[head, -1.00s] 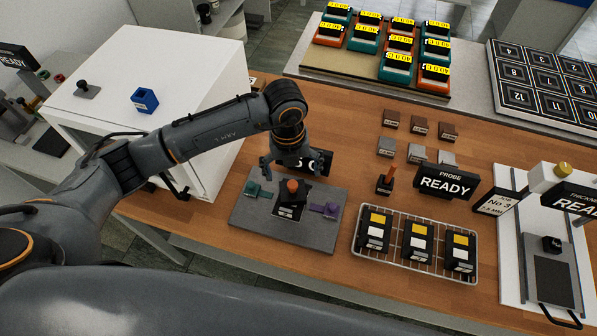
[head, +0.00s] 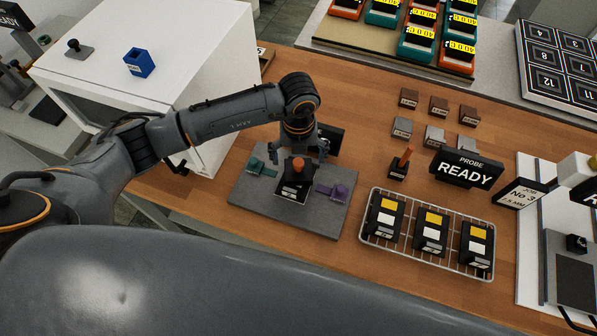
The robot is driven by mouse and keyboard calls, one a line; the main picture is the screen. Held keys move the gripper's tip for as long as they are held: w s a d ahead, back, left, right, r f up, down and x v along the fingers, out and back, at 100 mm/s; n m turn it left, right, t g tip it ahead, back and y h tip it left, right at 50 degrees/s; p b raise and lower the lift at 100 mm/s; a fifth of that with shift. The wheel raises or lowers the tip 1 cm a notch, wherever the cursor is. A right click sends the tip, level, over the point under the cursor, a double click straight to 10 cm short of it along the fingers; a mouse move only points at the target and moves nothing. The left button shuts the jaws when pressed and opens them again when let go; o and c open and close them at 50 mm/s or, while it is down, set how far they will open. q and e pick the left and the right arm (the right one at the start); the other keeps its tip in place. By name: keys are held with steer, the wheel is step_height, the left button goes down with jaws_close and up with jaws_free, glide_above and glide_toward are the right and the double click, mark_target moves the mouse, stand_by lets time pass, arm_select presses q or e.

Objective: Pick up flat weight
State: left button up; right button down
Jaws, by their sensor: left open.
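A dark block with an orange knob on top (head: 296,188) sits in the middle of a grey fixture plate (head: 315,217). It looks like the flat weight, though no readable label confirms this. My left gripper (head: 298,156) points down directly over it. Its fingers are open, one on each side of the orange knob, and hold nothing. Whether they touch the knob is not clear. A teal clamp (head: 262,168) is left of the block and a purple clamp (head: 336,191) is right of it. My right gripper is out of view.
A wire rack (head: 370,238) with several black and yellow blocks stands right of the plate. A probe sign reading READY (head: 466,169) and small brown and grey blocks lie beyond it. A white cabinet (head: 205,75) stands at left. A dark sign is partly hidden behind the gripper.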

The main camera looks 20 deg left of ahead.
mark_target(299, 161)
arm_select(q)
steer(key=f, duration=0.1)
steer(key=f+b, duration=0.2)
steer(key=f, duration=0.1)
steer(key=shift+s+f, duration=0.1)
steer(key=shift+s, duration=0.2)
steer(key=shift+w+f, duration=0.1)
steer(key=c, duration=1.7)
steer(key=shift+r, duration=0.2)
steer(key=shift+c, duration=1.1)
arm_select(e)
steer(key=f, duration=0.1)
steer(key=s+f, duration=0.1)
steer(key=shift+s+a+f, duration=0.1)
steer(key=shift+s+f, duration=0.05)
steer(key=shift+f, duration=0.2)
arm_select(q)
steer(key=shift+r, duration=0.15)
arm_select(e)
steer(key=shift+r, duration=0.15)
